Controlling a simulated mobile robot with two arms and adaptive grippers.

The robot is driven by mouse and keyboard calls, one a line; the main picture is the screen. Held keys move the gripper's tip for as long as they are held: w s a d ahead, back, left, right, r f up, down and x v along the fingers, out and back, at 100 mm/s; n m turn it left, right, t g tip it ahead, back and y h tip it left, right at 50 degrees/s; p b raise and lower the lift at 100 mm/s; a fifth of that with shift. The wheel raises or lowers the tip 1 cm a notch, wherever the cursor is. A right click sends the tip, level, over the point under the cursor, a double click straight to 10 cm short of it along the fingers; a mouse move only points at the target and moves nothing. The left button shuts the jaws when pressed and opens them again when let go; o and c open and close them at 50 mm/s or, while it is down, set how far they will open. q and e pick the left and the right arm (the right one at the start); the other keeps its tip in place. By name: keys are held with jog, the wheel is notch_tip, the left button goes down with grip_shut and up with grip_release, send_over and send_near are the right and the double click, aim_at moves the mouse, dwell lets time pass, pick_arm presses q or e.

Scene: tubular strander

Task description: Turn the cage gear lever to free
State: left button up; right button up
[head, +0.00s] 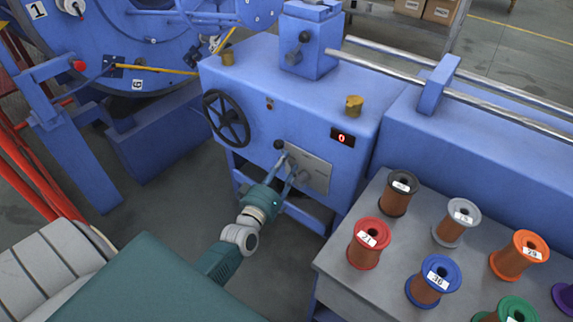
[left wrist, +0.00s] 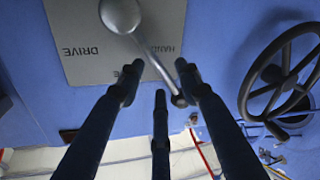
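The cage gear lever has a dark knob (head: 279,144) in the head view, at the upper left of a grey label plate (head: 310,172) on the blue machine front. In the left wrist view the lever's rounded grey hub (left wrist: 120,14) and slanting rod (left wrist: 152,60) show, with the dark knob (left wrist: 180,101) at the rod's end. DRIVE and part of HAND can be read on the plate; another label is mostly hidden by a finger. My left gripper (head: 286,165) is open, its fingers (left wrist: 160,82) spread around the rod's outer part. The knob lies close to one finger; contact is unclear.
A black handwheel (head: 227,118) is left of the lever on the same front. A red digit display (head: 343,137) is above the plate. A grey table (head: 340,262) with several wire spools stands at the right.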

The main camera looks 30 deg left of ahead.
pick_arm(q)
jog(key=shift+w+a, duration=0.1)
jog(key=shift+w, duration=0.6)
pick_arm(e)
jog(key=shift+w+r, duration=0.2)
jog(key=shift+r, duration=0.1)
pick_arm(q)
grip_shut()
